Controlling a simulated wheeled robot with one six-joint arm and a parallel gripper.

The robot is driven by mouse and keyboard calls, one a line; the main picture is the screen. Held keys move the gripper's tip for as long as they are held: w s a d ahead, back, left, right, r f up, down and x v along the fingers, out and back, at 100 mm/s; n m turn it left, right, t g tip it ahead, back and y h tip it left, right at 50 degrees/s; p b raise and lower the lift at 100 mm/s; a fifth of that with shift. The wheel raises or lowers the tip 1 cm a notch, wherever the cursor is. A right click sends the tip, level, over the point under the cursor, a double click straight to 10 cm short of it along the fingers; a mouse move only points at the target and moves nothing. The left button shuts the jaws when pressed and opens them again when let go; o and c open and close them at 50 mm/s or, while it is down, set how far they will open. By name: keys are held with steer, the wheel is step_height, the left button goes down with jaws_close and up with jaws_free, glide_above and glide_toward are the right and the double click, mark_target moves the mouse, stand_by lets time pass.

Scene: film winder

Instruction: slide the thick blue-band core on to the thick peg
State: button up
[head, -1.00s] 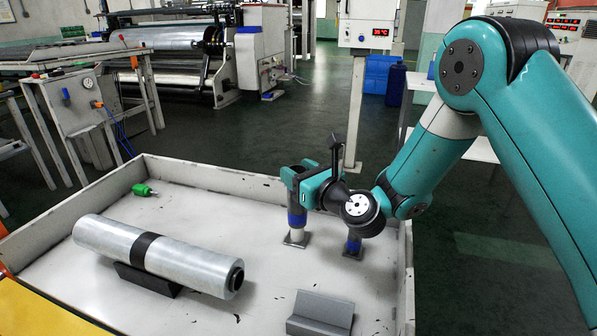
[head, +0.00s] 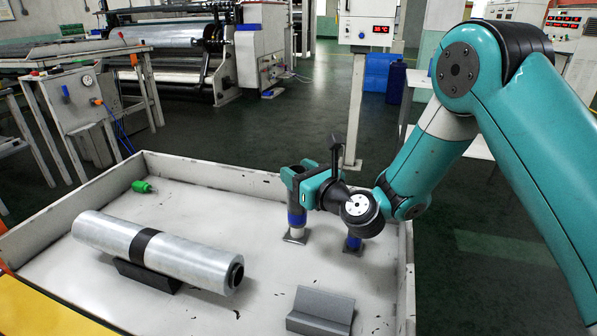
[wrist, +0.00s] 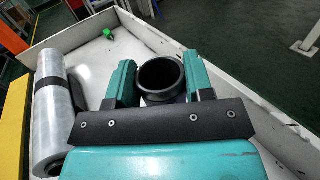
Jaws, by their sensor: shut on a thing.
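My gripper (head: 298,173) is shut on the thick blue-band core (head: 296,217), a tube held upright with its blue band near its lower end. In the wrist view its dark open top rim (wrist: 161,99) sits between my two teal fingers. Below the band a short pale length of the thick peg (head: 296,233) shows above its square base plate. The core is in line above it and seems to be around its upper part, but the inside is hidden. To the right, another blue-banded upright (head: 353,243) stands on its own plate, its top hidden behind my wrist.
A film roll (head: 185,258) with a dark band lies on a dark cradle at the left of the white-walled tray (head: 230,172). An empty grey cradle (head: 320,311) is at the front. A green-ended object (head: 141,187) lies at the back left. The tray's middle is clear.

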steer(key=shift+f, duration=0.15)
stand_by(0.4)
steer(key=shift+f+b, duration=1.4)
steer(key=shift+f, duration=0.35)
steer(key=o, duration=1)
steer(key=shift+r, duration=0.1)
